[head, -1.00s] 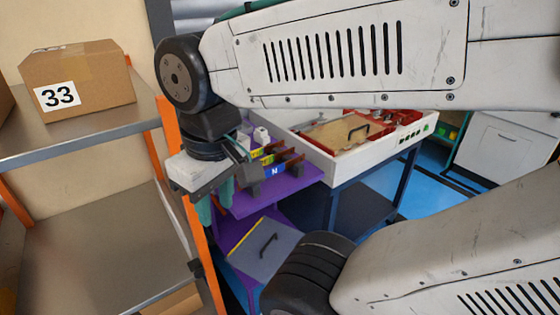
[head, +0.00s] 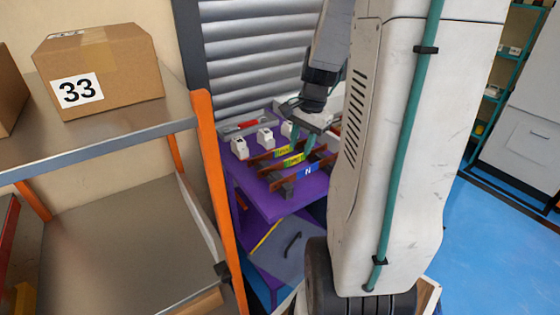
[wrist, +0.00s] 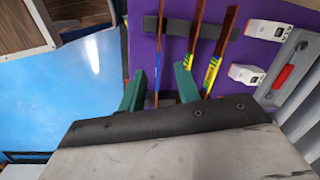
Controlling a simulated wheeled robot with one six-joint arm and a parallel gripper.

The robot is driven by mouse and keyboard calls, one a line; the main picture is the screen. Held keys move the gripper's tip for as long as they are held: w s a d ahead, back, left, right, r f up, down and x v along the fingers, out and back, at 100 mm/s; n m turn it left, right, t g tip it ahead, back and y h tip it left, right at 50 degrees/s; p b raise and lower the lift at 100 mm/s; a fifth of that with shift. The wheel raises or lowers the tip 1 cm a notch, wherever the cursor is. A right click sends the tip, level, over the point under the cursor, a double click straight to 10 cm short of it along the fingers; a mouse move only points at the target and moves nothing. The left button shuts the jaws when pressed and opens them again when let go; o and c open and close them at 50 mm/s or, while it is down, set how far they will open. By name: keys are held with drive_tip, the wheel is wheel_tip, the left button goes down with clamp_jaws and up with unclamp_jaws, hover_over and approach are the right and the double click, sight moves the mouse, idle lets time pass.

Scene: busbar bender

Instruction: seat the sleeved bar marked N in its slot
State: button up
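The bar marked N (head: 308,171) has a blue sleeve and is the nearest of the copper-brown bars on the purple table, resting over dark holder blocks (head: 286,188). In the wrist view its thin edge (wrist: 157,65) runs between my fingers. My gripper (head: 302,145) points down over the bars, its teal fingers apart. In the wrist view my gripper (wrist: 158,92) is open, with a gap on each side of the bar. Bars with yellow-green sleeves (wrist: 212,72) lie to the right of my fingers. Whether the N bar sits in a slot is unclear.
White devices (head: 265,138) and a grey plate with a red handle (head: 240,126) stand at the table's back. A steel shelf (head: 100,135) with a box marked 33 (head: 98,70) is at the left. Blue floor (head: 500,235) is clear at the right.

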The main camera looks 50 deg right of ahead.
sight(308, 167)
drive_tip(key=d+f, duration=0.1)
drive_tip(key=f, duration=0.2)
drive_tip(key=d+f+m, duration=0.1)
drive_tip(key=d+f, duration=0.1)
drive_tip(key=f, duration=0.2)
drive_tip(key=d+f+m, duration=0.1)
drive_tip(key=f, duration=0.2)
drive_tip(key=shift+d+f, duration=0.2)
drive_tip(key=shift+f, duration=0.15)
clamp_jaws()
